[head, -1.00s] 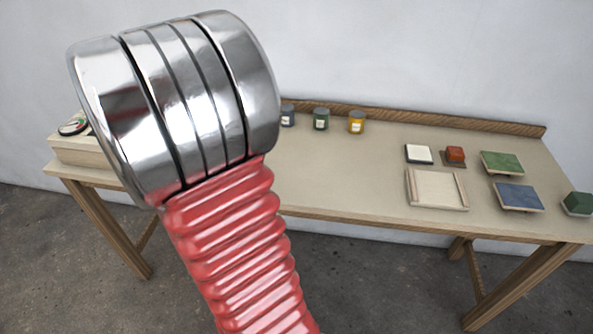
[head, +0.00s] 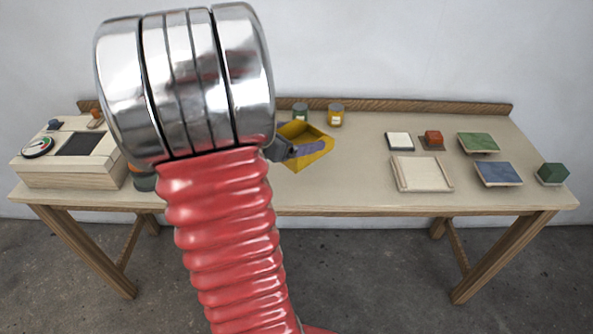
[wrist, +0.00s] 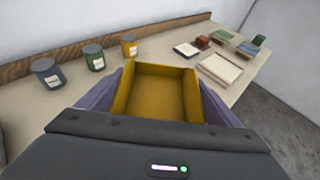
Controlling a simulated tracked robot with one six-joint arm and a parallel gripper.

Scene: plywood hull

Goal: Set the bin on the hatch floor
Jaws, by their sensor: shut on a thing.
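The bin is an open, empty yellow box (head: 312,160), held over the bench behind my arm in the head view. It also shows in the wrist view (wrist: 155,90). My gripper (head: 303,148) is shut on it, with purple fingers along its two sides in the wrist view (wrist: 163,77). The bin looks roughly level; its height above the bench is hard to tell. A plywood box (head: 70,178) at the left end of the bench has a dark square patch (head: 80,144) in its top, which may be the hatch. My arm hides part of the bench.
Blue, green (wrist: 94,58) and yellow (wrist: 129,46) jars stand along the back ledge. A gauge (head: 38,147) sits on the plywood box. A shallow wooden tray (head: 421,188), a white block, a red block and green and blue pads occupy the right side. Front middle bench is clear.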

